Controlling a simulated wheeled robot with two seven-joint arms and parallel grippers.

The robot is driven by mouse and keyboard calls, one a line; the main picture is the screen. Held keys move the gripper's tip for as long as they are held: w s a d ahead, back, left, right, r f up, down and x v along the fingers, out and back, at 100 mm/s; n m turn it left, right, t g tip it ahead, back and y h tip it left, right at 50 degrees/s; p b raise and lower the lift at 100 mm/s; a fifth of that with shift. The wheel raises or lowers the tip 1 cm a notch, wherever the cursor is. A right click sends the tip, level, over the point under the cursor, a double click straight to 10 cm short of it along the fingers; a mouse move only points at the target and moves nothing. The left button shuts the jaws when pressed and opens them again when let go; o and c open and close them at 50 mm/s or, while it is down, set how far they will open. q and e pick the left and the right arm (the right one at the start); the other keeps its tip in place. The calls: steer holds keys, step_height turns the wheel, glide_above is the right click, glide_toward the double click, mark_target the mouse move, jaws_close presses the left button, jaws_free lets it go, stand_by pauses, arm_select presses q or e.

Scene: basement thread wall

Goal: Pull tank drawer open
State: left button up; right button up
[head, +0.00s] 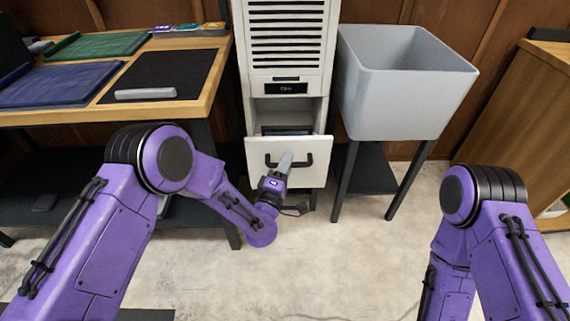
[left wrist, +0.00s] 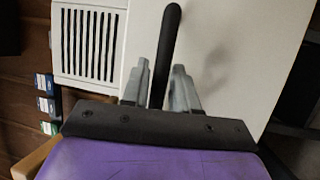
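The tank drawer (head: 264,179) is at the bottom of a pale cabinet with a louvred front. Its front stands out from the cabinet, and a dark gap shows above it. A dark bar handle (head: 308,160) crosses the drawer front. My left gripper (head: 284,163) is at the handle's middle. In the left wrist view my left gripper's grey fingers (left wrist: 162,80) lie on both sides of the dark handle (left wrist: 170,30), close against it, with the drawer front (left wrist: 235,60) behind. My right gripper is out of view; only its purple arm shows at right.
A wooden workbench (head: 215,85) with mats stands left of the cabinet (head: 287,75). A grey tub sink (head: 405,90) on dark legs stands close on the right. A wooden unit (head: 525,110) is at far right. The pale floor (head: 345,245) before the drawer is clear.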

arm_select(q)
steer(key=shift+o, duration=0.4)
steer(key=shift+s, duration=0.1)
steer(key=v, duration=1)
steer(key=shift+s, duration=0.15)
steer(key=shift+f, duration=0.1)
